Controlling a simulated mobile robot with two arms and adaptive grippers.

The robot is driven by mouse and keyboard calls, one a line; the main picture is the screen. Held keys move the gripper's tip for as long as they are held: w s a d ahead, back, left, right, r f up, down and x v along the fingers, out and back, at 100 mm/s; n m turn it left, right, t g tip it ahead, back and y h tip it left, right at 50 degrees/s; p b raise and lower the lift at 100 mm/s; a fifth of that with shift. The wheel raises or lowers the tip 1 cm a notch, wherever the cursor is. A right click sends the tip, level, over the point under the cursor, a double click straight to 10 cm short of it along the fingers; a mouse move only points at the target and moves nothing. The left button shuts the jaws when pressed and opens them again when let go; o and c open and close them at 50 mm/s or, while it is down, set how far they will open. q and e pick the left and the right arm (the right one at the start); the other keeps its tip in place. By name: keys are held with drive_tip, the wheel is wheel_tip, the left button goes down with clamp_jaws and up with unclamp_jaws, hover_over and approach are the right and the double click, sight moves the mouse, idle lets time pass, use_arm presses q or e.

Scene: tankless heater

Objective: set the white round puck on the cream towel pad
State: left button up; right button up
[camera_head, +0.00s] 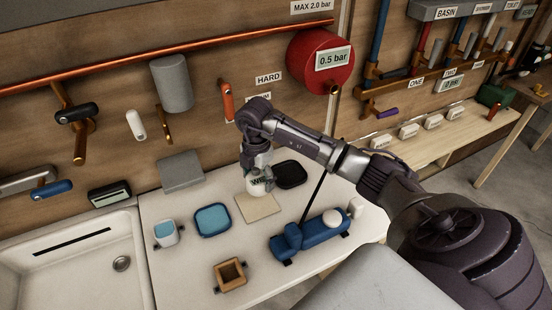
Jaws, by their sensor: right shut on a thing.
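The white round puck (256,187), with dark lettering on it, is held in my right gripper (258,174). The gripper is shut on it from above, and its fingers hide the puck's upper part. The cream towel pad (258,209) lies flat on the white counter. The puck shows over the pad's far edge; I cannot tell whether it touches the pad. My left gripper is not in view.
A black pad (291,174) lies right of the puck and a blue pad (212,220) to the left. A blue device (322,234), a wooden square holder (230,275) and a white-and-blue cup (166,233) stand nearby. A sink (75,270) is at left.

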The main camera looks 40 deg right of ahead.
sight(256, 190)
drive_tip(key=shift+w+a, duration=0.1)
drive_tip(key=shift+w, duration=0.05)
drive_tip(key=shift+a, duration=0.15)
drive_tip(key=shift+w+a, duration=0.2)
drive_tip(key=shift+a, duration=0.2)
drive_tip(key=shift+d, duration=0.1)
drive_tip(key=shift+f, duration=0.3)
wheel_tip(256, 190, down, 2)
drive_tip(key=shift+s+d+f+b, duration=0.1)
drive_tip(key=shift+b, duration=0.85)
drive_tip(key=shift+f+b, duration=0.65)
drive_tip(key=shift+f, duration=0.3)
drive_tip(key=shift+f+b, duration=0.4)
drive_tip(key=shift+f, duration=0.2)
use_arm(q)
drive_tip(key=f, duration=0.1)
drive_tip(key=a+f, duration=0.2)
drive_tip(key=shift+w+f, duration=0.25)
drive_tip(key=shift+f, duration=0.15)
use_arm(e)
drive_tip(key=shift+f, duration=0.1)
